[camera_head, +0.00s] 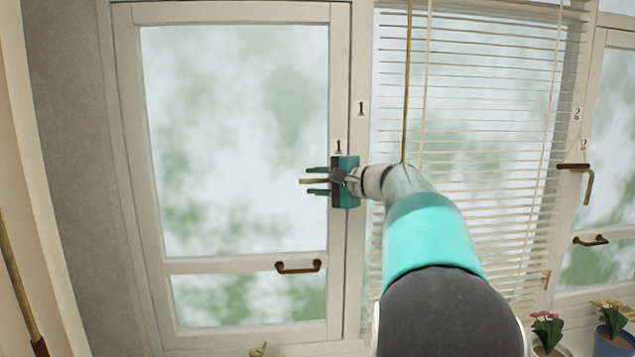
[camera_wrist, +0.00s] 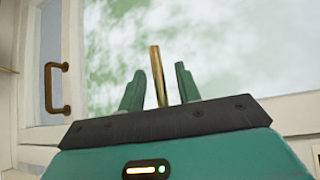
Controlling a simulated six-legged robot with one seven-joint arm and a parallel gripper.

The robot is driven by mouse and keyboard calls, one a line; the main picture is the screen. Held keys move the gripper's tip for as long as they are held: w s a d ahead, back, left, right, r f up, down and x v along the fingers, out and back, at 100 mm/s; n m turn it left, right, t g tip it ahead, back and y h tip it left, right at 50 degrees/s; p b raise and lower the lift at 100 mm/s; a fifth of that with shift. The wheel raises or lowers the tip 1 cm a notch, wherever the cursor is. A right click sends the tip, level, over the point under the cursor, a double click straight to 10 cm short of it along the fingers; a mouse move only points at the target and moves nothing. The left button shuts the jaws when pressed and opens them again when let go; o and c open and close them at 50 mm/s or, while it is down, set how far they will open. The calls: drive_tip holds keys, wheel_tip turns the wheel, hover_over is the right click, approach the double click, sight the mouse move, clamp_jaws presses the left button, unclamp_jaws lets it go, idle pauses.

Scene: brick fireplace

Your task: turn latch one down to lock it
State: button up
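Latch one is a thin brass lever (camera_head: 308,181) on the right frame of the left window, beside the labels marked 1. It lies about level and points left over the glass. My gripper (camera_head: 317,181) reaches it from the right, with one finger above the lever and one below. In the wrist view the brass lever (camera_wrist: 158,76) stands between the two teal fingers of my gripper (camera_wrist: 160,88). Gaps show on both sides of it, so the gripper is open around the lever. The lever's base is hidden behind my gripper.
A brass pull handle (camera_head: 298,267) sits lower on the same window; it also shows in the wrist view (camera_wrist: 58,88). White blinds (camera_head: 480,100) with hanging cords are behind my arm. Latch two (camera_head: 588,183) is at the right. Potted flowers (camera_head: 547,330) stand below right.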

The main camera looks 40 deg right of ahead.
clamp_jaws()
